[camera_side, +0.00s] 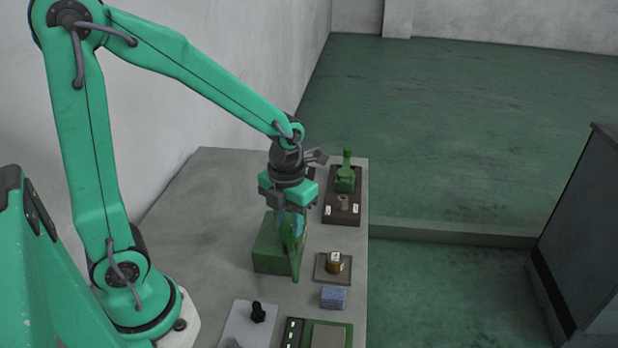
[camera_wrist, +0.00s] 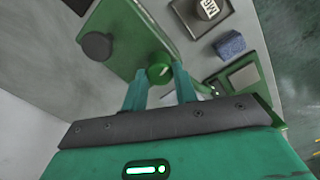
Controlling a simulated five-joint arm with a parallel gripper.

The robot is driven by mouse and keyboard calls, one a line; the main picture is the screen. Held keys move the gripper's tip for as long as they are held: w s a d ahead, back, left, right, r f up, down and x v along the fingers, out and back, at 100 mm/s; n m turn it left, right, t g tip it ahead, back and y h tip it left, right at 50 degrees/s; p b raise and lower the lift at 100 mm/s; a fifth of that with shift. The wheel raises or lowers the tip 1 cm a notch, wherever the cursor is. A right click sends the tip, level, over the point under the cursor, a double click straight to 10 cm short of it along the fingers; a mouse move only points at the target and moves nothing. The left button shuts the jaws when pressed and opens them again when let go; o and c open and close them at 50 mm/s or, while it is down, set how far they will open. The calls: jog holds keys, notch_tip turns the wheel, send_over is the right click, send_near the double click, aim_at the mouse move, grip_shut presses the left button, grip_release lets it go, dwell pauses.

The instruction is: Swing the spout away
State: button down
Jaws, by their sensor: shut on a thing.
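The green box-shaped machine (camera_side: 270,249) stands on the grey bench, below my gripper. A narrow green spout (camera_side: 296,262) slopes down along its right front side. My gripper (camera_side: 291,224) points down at the top of the spout and is shut on it. In the wrist view, a round green knob at the spout's top (camera_wrist: 159,73) sits between the two teal fingers of my gripper (camera_wrist: 160,85). The machine's flat green top (camera_wrist: 125,45) carries a dark round cap (camera_wrist: 97,45). The fingers hide part of the spout.
A square tray (camera_side: 320,268) with a brass-coloured, white-topped weight (camera_side: 334,262) lies right of the spout. A blue block (camera_side: 333,297) and a green scale (camera_side: 316,334) are nearer. A dark board (camera_side: 342,209) with a green device (camera_side: 346,176) stands behind. The bench's left part is clear.

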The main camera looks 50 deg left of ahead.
jog(key=shift+m, duration=0.9)
jog(key=shift+r, duration=0.1)
jog(key=c, duration=1.1)
grip_release()
jog(key=shift+r, duration=3.9)
